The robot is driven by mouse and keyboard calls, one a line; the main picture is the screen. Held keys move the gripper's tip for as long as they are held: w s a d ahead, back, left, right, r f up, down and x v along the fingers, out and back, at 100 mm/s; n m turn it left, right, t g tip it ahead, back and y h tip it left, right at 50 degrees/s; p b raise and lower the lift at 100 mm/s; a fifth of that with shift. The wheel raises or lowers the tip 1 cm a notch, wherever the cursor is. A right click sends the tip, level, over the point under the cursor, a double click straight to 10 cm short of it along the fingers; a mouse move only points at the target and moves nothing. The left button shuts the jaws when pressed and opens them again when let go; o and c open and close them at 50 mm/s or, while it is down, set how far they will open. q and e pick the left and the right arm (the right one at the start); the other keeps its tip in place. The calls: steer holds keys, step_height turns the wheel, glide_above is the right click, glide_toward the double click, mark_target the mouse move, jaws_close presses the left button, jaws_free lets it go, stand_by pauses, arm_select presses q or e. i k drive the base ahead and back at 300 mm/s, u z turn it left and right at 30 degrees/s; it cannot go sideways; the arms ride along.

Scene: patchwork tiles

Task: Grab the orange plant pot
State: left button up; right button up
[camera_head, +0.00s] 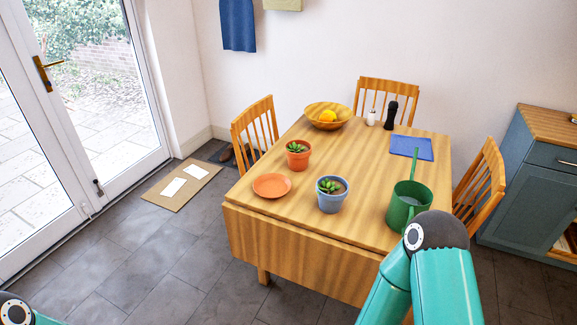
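The orange plant pot (298,160) stands upright on the wooden table (240,206), toward its left side, with a small green succulent in it. An orange saucer (272,186) lies in front of it and to its left, apart from it. A blue-grey pot (332,201) with a similar plant stands nearer to me and to the right. Parts of my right arm show at the lower right, in front of the table's near right corner. A small part of my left arm shows at the lower left corner. Neither gripper is in view.
A green watering can (404,205) stands at the table's right, close to my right arm. A fruit bowl (328,115), a pepper mill (391,115) and a blue napkin (411,148) are farther back. Chairs (257,130) surround the table. Open floor lies to the left.

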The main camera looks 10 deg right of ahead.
mark_target(298, 156)
steer(key=z, duration=0.15)
steer(key=i, duration=0.85)
steer(key=u, duration=0.05)
